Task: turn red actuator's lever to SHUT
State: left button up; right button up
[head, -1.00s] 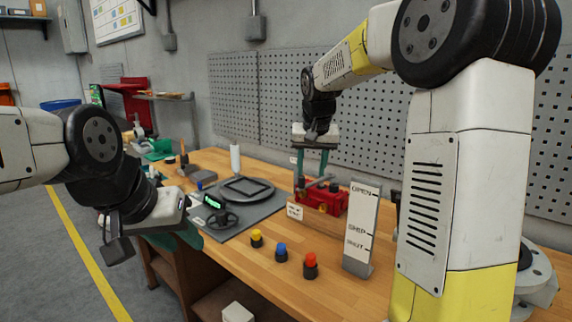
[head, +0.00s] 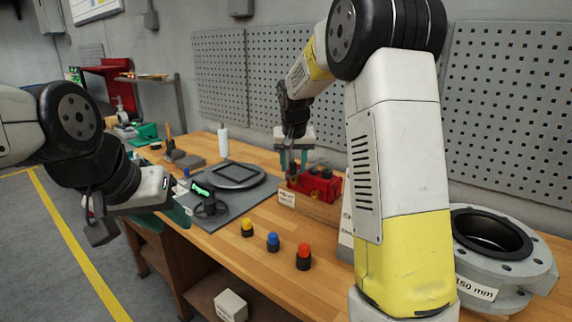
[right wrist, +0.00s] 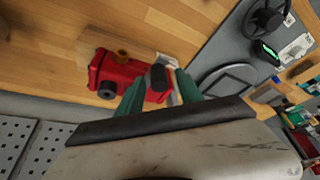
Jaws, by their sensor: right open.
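The red actuator (head: 324,186) sits on a wooden block on the workbench, with a small white label on the block's front. It also shows in the right wrist view (right wrist: 107,72). My right gripper (head: 291,167) is open over the actuator's left end, fingers pointing down. In the right wrist view, a dark lever end (right wrist: 159,77) shows between its two green fingers; contact cannot be told. The lever's angle is unclear in the head view. The OPEN/SHUT scale plate (head: 346,222) is mostly hidden behind my right arm. My left gripper (head: 178,212) is off the bench's front edge; its opening is unclear.
Yellow (head: 247,227), blue (head: 273,242) and red (head: 304,257) knobs stand near the bench's front. A grey mat (head: 225,205) holds a round plate and a small handwheel. A large grey flange (head: 500,245) stands at the right. A pegboard wall is behind.

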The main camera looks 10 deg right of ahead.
grip_shut()
dwell(1.4)
